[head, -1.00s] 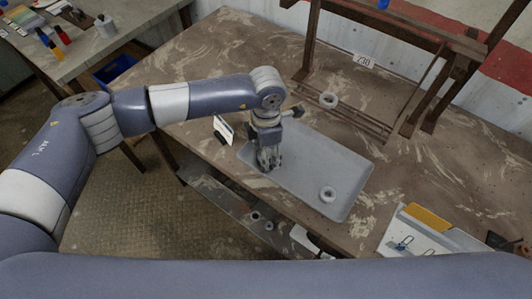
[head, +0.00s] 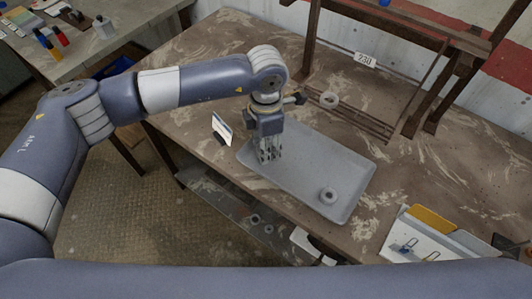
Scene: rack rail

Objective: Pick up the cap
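No piece is clearly recognisable as the cap. I cannot tell whether either is the cap. My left gripper (head: 270,159) points down over the left end of the tray, well left of the round piece. Its fingers are too small and crowded to show whether they are open or hold anything, and they hide the tray beneath. My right gripper is not in view.
A brown rack frame (head: 455,65) stands at the back right, with a "230" label (head: 365,60) beside it. A small upright card (head: 222,129) stands left of the tray. A white holder with a yellow piece (head: 430,220) is at the front right. The tray's middle looks clear.

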